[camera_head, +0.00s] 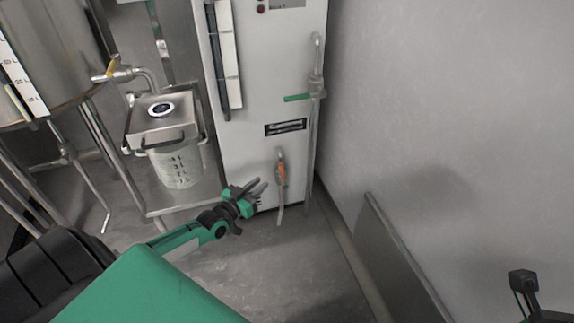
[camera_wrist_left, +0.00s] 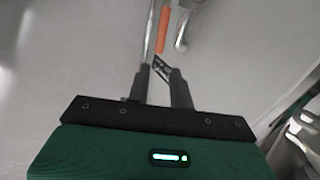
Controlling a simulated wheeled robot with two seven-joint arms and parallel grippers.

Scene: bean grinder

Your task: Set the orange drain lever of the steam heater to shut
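The orange drain lever (camera_head: 282,172) is on a drain pipe low on the front of the white steam heater (camera_head: 262,90). It points roughly along the pipe, which hangs down toward the floor. My left gripper (camera_head: 262,186) is just left of the lever, apart from it in the head view. Its two fingers look slightly parted and hold nothing. In the left wrist view, the orange lever (camera_wrist_left: 163,30) lies beyond the fingertips (camera_wrist_left: 152,62), close to the pipe. The right gripper's fingers are not in view; only a dark part of my right arm shows at bottom right.
A green lever (camera_head: 297,97) sits on a pipe higher on the heater's right side. A metal stand with a lidded container (camera_head: 175,165) and a large steel tank (camera_head: 45,60) are at left. The grey wall (camera_head: 450,120) and a low panel (camera_head: 400,260) bound the right.

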